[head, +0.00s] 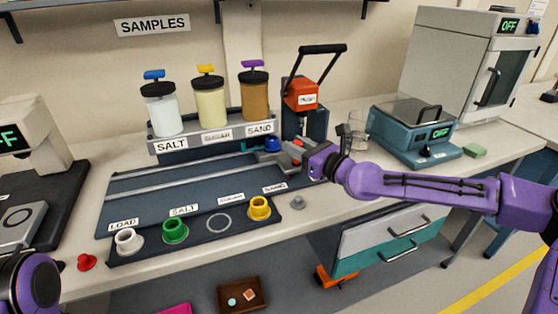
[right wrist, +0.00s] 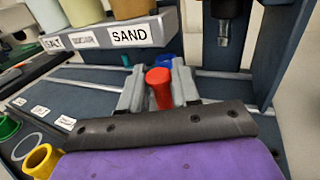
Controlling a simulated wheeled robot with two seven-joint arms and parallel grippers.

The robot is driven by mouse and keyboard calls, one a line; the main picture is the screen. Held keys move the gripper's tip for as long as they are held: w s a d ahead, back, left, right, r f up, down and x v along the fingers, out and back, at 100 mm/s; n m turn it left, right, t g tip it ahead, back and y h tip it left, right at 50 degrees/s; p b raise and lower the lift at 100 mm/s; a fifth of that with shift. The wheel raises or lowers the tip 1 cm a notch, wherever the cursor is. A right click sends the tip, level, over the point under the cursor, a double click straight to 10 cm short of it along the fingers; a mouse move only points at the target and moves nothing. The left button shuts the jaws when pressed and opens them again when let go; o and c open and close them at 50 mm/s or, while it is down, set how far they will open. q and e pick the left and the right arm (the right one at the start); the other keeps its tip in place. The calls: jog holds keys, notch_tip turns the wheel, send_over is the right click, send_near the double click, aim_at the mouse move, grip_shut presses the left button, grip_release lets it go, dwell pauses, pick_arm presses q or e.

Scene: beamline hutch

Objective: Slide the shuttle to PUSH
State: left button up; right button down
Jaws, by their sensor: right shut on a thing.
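The shuttle (head: 268,157) is a grey carriage on the dark two-rail track (head: 150,190), near the SAND end and left of the red-headed press (head: 301,95). A blue cup (head: 273,144) sits on it. The shuttle's red knob (right wrist: 158,86) stands between my right gripper's fingers (right wrist: 160,92) in the right wrist view, with the blue cup (right wrist: 164,61) just behind it. My right gripper (head: 297,152) is shut on this knob, reaching in from the right. No label reading PUSH is clearly legible. My left gripper is not in view; only part of my left arm shows at lower left.
Salt, yellow and brown dispensers (head: 210,100) stand on a shelf behind the track. White, green and yellow cups (head: 259,208) line the track's front plate. A red cup (head: 87,262) and a small grey piece (head: 297,202) lie nearby. A teal balance (head: 415,135) stands right.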

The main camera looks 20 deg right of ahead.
jog(key=d+b, duration=0.1)
jog(key=d, duration=0.3)
jog(key=d+b, duration=0.2)
jog(key=d, duration=0.2)
jog(key=shift+w+f+b, duration=0.15)
jog(key=shift+w+b, duration=0.05)
jog(key=shift+b, duration=0.1)
jog(key=shift+d, duration=0.5)
jog(key=shift+r, duration=0.2)
jog(key=shift+d, duration=0.15)
jog(key=c, duration=1.1)
grip_release()
jog(key=shift+d, duration=0.1)
